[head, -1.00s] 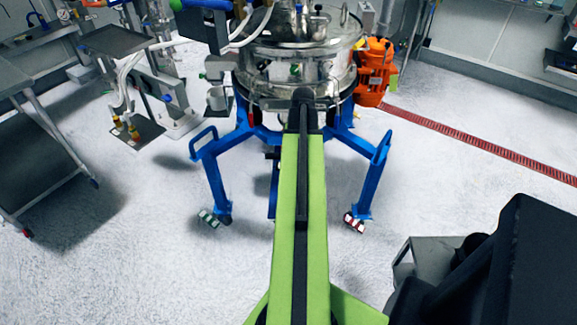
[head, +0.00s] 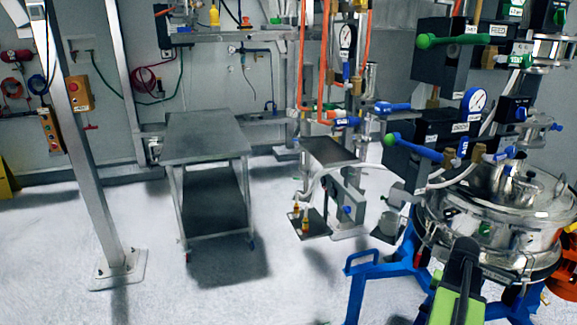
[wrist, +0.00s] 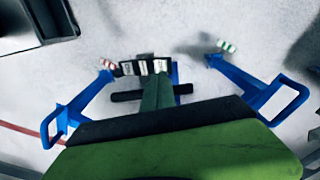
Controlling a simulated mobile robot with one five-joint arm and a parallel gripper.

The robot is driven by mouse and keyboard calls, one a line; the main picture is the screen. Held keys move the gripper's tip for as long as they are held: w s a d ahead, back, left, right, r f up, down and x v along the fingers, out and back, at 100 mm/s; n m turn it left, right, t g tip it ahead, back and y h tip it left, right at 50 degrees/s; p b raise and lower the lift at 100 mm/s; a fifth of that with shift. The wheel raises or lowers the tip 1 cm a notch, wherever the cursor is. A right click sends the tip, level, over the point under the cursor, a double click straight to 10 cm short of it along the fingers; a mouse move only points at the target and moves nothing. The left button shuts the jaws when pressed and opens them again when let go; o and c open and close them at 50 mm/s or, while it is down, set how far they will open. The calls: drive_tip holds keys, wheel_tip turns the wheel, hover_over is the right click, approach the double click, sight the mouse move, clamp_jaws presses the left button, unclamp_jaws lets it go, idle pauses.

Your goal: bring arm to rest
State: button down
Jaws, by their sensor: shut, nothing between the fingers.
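My arm (head: 456,305), green with a black end, shows at the bottom right of the head view, in front of the steel sifter vessel (head: 500,215). Its far part is hidden by its own links. In the wrist view the wide green and black part of my arm fills the bottom. My gripper (wrist: 146,68) is beyond it, dark, shut and empty. It hangs above the pale floor, apart from the blue legs (wrist: 255,93) of the sifter frame, which show on both sides.
A grey table (head: 205,135) on wheels stands left of centre in the head view. A steel post (head: 90,160) is bolted to the floor farther left. Valves and gauges (head: 473,101) crowd the space above the vessel. The floor at the front left is clear.

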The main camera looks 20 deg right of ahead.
drive_tip(key=w+a+n, duration=0.2)
drive_tip(key=w+a, duration=0.4)
drive_tip(key=a, duration=0.3)
drive_tip(key=w+a+r+n+p, duration=0.1)
drive_tip(key=w+a+n, duration=0.1)
drive_tip(key=w+a, duration=0.45)
drive_tip(key=w+a+n, duration=0.2)
drive_tip(key=w+a, duration=0.2)
drive_tip(key=a, duration=0.6)
drive_tip(key=a+r+n, duration=0.1)
drive_tip(key=a+n, duration=0.3)
drive_tip(key=a, duration=1.8)
drive_tip(key=shift+s+a+n+p, duration=0.15)
drive_tip(key=shift+s+n+p, duration=0.05)
drive_tip(key=shift+n+p, duration=0.25)
